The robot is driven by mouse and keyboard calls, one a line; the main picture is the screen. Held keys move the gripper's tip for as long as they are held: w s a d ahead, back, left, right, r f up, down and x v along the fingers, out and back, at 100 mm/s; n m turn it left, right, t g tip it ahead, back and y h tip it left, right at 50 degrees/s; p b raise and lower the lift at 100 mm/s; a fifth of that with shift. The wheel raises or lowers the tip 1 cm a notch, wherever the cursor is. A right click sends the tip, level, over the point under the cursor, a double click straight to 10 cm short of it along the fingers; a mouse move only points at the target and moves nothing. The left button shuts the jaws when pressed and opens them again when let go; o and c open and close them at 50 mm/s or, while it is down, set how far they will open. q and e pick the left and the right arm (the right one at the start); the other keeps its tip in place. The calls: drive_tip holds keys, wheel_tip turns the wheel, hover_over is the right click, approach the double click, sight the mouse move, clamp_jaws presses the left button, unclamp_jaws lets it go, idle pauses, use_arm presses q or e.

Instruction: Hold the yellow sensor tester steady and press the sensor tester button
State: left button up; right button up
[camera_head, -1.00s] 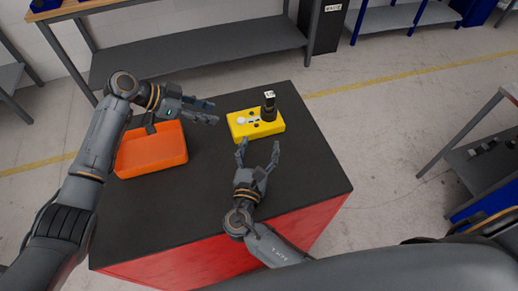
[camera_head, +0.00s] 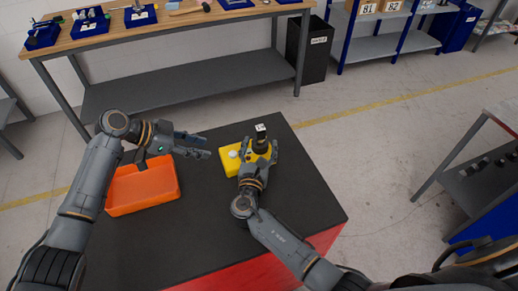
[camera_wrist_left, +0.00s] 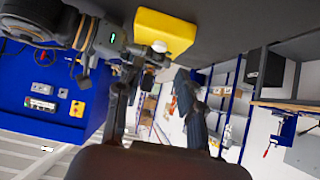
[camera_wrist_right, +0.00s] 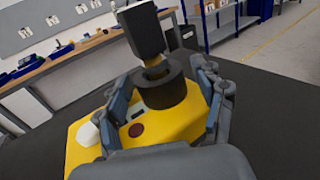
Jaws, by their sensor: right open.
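The yellow sensor tester (camera_head: 228,167) lies on the black tabletop, with a black cylindrical part (camera_wrist_right: 162,88) and a dark head standing on it. A white dome button (camera_wrist_right: 88,133) and a dark red round button (camera_wrist_right: 136,130) sit on its top face. My right gripper (camera_head: 260,146) is open, its fingers on either side of the black part; I cannot tell whether they touch it. My left gripper (camera_head: 209,147) is open and empty, left of the tester and above the table. The tester also shows upside down in the left wrist view (camera_wrist_left: 165,30).
An orange bin (camera_head: 147,206) stands on the table at left, below my left arm. The black tabletop (camera_head: 205,240) is clear in front. A wooden workbench (camera_head: 170,28) with blue trays stands behind, with a dark waste bin (camera_head: 308,55) beside it.

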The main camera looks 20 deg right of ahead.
clamp_jaws()
use_arm(q)
clamp_jaws()
drive_tip(key=shift+d, duration=0.1)
idle(1.2)
